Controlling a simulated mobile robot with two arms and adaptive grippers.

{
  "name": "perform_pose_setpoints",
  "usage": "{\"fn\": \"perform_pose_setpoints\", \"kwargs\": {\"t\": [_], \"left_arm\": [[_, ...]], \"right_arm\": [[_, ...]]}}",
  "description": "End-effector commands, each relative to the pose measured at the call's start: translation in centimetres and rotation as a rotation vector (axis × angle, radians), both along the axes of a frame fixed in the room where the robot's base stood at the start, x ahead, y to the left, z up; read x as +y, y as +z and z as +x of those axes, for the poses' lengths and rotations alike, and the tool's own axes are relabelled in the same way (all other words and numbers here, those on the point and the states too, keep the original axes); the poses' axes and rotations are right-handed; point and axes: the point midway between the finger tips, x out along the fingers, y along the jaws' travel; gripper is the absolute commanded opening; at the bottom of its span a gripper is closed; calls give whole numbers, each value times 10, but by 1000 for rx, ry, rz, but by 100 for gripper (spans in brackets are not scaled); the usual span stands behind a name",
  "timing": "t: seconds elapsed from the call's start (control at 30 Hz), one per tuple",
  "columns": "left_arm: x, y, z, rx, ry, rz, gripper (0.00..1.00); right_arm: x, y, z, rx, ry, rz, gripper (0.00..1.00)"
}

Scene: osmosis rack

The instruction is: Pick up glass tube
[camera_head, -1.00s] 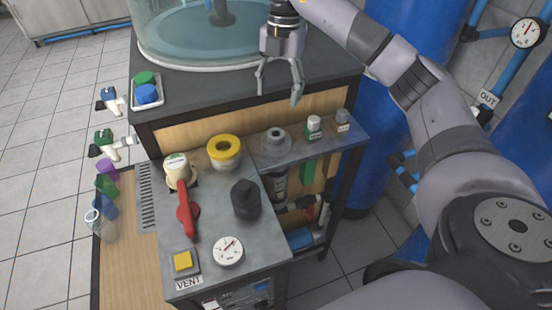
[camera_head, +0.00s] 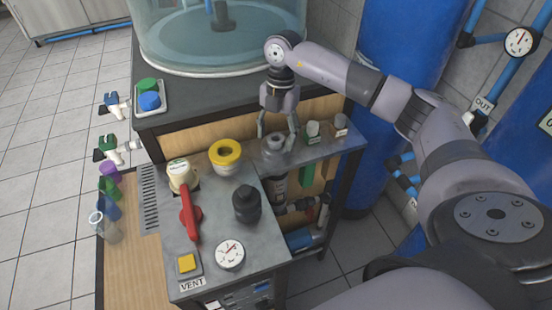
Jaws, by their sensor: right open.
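My right gripper (camera_head: 278,142) is open and points down, with its fingers over the round grey fitting (camera_head: 273,153) on the narrow grey shelf. The fingers appear on either side of the fitting's raised top; I cannot tell if they touch it. Several see-through tubes stand in a row at the left: a clear one (camera_head: 106,230) in front, then ones with blue, green (camera_head: 109,187) and purple (camera_head: 110,169) tops. A large glass cylinder (camera_head: 178,45) stands on the dark upper top. I cannot tell which of these is the task's glass tube. My left gripper is out of view.
Beside the fitting are two small capped bottles (camera_head: 313,132). The grey panel holds a yellow-rimmed round part (camera_head: 226,153), a black knob (camera_head: 246,203), a red lever (camera_head: 190,213) and a gauge (camera_head: 230,254). Blue tanks (camera_head: 400,55) stand at the right.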

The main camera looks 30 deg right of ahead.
Motion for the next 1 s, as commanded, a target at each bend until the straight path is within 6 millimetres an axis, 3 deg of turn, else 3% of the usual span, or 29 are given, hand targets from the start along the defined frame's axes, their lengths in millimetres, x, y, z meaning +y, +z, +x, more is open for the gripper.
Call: {"fn": "perform_pose_setpoints", "kwargs": {"t": [0.07, 0.67, 1.0], "left_arm": [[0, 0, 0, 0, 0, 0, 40], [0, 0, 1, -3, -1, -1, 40], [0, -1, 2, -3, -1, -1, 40]], "right_arm": [[0, 0, 0, 0, 0, 0, 61], [0, 1, 0, 0, 0, 0, 22], [0, 5, 1, -3, 0, 1, 22]]}}
